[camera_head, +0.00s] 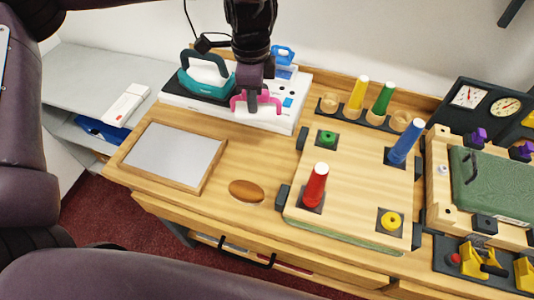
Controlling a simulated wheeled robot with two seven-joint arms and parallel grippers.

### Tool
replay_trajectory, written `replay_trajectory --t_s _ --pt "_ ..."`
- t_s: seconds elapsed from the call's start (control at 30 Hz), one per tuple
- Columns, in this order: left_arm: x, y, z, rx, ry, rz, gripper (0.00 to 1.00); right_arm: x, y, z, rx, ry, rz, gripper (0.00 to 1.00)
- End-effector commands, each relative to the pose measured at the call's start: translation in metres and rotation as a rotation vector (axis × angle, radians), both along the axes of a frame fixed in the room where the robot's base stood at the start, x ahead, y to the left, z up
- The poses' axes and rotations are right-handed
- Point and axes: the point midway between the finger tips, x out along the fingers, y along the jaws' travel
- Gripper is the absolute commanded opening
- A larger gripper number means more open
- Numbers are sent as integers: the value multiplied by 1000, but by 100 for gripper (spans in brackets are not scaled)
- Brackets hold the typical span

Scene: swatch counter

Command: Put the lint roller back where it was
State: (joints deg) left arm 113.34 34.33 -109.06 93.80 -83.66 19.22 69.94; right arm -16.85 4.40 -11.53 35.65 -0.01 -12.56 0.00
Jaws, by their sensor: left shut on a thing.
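My left gripper (253,104) reaches down from the top over the white board at the back of the counter. It is shut on a pink arched piece (273,100), which seems to be the lint roller; the fingers cover its middle. The piece is over the white board (290,116); I cannot tell whether it touches it. A teal iron (207,73) stands on the board to its left, and a blue item (283,57) is behind to the right. My right gripper is out of view.
A framed grey panel (172,158) is front left. Dials (486,102) and a green case (492,184) are at the right. Bare wood lies around the oval recess (246,191).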

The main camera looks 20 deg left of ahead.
Motion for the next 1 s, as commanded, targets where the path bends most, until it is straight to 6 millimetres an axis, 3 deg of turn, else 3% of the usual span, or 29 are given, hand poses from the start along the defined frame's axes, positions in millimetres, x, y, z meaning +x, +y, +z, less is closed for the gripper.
replay_trajectory --t_s 0.1,0.3,0.57,0.73,1.0 --pt "8 -6 9 -2 -4 -305 2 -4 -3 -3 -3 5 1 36" --pt "17 -13 20 -5 -6 -748 2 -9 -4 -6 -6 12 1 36" --pt "22 -18 26 -8 -8 -1022 2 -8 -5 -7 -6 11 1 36" --pt "21 -18 -3 -14 -3 -1044 2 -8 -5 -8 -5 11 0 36" --pt "20 -18 -77 -16 -2 -1040 2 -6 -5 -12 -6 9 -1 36"
